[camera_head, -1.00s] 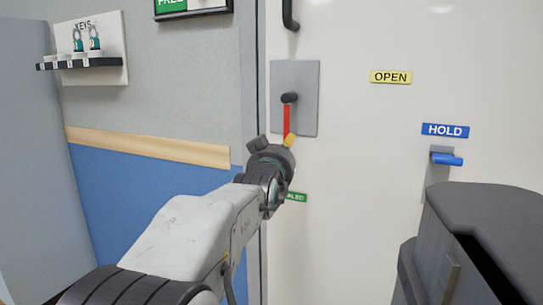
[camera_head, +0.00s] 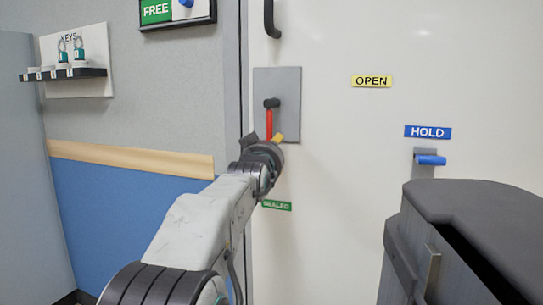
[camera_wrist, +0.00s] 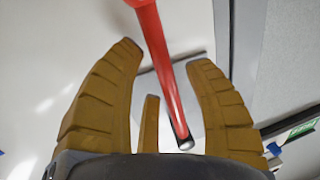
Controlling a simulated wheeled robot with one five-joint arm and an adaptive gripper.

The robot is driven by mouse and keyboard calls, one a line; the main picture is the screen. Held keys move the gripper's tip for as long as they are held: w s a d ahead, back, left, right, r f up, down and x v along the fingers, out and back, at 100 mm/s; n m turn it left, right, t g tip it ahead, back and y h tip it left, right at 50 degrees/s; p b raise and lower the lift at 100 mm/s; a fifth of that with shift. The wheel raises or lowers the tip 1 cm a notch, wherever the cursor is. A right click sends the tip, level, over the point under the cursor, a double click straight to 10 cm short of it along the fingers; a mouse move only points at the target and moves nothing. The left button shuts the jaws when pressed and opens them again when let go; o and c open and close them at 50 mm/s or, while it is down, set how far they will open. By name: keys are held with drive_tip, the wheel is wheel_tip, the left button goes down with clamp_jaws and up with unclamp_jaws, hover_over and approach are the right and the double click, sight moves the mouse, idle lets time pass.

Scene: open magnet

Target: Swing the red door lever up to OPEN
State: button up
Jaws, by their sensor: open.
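The red door lever (camera_head: 269,123) hangs down from a dark pivot on a grey plate (camera_head: 289,89) on the white door. Its lower end is hidden behind my gripper in the head view. My gripper (camera_head: 264,139) is at the lever's lower part. In the wrist view my gripper (camera_wrist: 166,55) is open, with the red lever (camera_wrist: 160,60) running between its yellow fingers. I cannot tell whether a finger touches it. The yellow OPEN label (camera_head: 371,81) is on the door to the right of the plate, and the green SEALED label (camera_head: 276,205) is below.
A blue HOLD label (camera_head: 428,132) and a blue lever (camera_head: 430,160) are at the right of the door. A dark door handle (camera_head: 270,18) is above the plate. A key rack (camera_head: 62,73) and a FREE sign (camera_head: 157,11) are on the left wall. The door between is bare.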

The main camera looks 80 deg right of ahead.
drive_tip(key=shift+d, duration=0.55)
drive_tip(key=shift+c, duration=0.3)
clamp_jaws()
